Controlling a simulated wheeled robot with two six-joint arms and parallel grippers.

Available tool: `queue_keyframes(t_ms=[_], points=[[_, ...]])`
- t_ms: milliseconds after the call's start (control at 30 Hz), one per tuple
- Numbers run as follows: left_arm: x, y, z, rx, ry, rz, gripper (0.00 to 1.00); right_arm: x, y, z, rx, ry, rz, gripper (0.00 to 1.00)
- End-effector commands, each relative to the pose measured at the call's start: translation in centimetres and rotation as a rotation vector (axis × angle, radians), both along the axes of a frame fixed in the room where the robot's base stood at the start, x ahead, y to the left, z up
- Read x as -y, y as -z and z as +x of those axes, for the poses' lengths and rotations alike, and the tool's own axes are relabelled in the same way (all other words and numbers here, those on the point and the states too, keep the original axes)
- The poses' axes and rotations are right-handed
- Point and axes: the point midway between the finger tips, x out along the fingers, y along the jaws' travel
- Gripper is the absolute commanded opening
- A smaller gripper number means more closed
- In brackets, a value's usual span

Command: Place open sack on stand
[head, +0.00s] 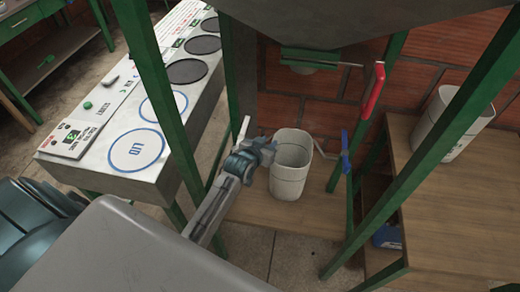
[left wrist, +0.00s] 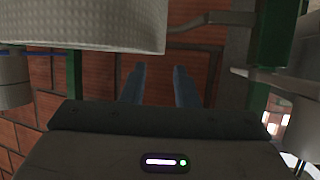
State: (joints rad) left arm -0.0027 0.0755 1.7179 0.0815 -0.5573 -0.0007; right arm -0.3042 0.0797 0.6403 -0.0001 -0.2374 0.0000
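A whitish open sack (head: 290,168) stands upright on the low wooden board (head: 250,210) of the green-framed stand, below the hopper. Its mouth faces up and looks empty. My left gripper (head: 268,152) is at the left side of its rim; I cannot tell whether it touches. In the left wrist view my two blue fingers (left wrist: 158,88) are apart with nothing visible between them. A pale textured surface, likely the sack (left wrist: 95,25), fills the upper left of that view. My right gripper is not in view.
A grey hopper (head: 320,18) hangs above, with a red handle (head: 374,90) and a blue handle (head: 346,152). Green posts (head: 160,95) flank the stand. Another whitish container (head: 452,125) is on the wooden table (head: 450,205) at right. A control panel (head: 138,150) is at left.

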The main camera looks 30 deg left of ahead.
Motion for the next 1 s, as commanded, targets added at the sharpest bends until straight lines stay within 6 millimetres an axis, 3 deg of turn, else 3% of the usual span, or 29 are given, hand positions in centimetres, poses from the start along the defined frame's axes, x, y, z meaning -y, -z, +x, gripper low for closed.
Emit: queue_keyframes(t_ms=[200,400,1000], points=[[-0.1,-1.7,-4.0,0.001,0.001,0.002,0.27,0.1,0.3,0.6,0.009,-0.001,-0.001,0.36],[-0.1,-2.6,-6.0,0.000,-0.001,0.001,0.27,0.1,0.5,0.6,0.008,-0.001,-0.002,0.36],[-0.1,-2.8,-6.4,0.000,0.000,0.000,0.27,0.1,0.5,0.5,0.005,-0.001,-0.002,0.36]])
